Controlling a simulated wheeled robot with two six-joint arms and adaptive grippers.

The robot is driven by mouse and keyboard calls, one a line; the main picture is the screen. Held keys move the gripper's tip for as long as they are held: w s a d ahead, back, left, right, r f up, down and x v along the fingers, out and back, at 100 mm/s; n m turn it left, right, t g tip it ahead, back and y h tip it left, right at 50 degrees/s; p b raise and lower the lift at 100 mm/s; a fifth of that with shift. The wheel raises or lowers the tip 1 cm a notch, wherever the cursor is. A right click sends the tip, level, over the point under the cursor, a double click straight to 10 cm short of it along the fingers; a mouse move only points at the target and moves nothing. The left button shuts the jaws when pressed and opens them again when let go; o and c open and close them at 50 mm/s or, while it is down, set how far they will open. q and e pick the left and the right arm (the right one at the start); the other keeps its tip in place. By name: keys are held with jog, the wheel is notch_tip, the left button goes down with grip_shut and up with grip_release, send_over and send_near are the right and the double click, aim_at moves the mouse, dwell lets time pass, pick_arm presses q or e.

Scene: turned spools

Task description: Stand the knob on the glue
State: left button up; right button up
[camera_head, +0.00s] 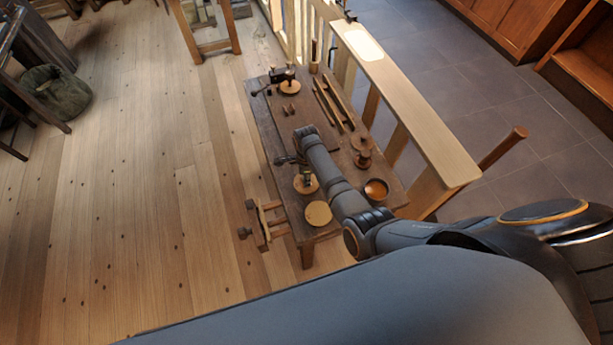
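My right arm reaches over the low wooden bench. Its gripper (287,160) seems to be the small dark shape beside the wrist, mostly hidden by the arm; I cannot tell whether it is open or holding anything. A small turned brown piece (363,158), possibly the knob, stands on the bench right of the forearm. I cannot make out the glue for certain. My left gripper is not in view.
A dark clamp-like tool (284,75) stands by a disc at the bench's far end. Long sticks (334,103) lie at its right. An orange-brown bowl (376,189) sits near the right front. A wooden vise (262,222) juts from the left edge. A wooden railing (410,100) runs alongside.

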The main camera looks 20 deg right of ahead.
jog(key=o, duration=0.9)
jog(key=shift+c, duration=0.2)
jog(key=o, duration=0.4)
jog(key=shift+r, duration=0.1)
notch_tip(320, 180, up, 6)
jog(key=p, duration=0.6)
jog(key=shift+r+p, duration=0.5)
jog(key=shift+r, duration=0.4)
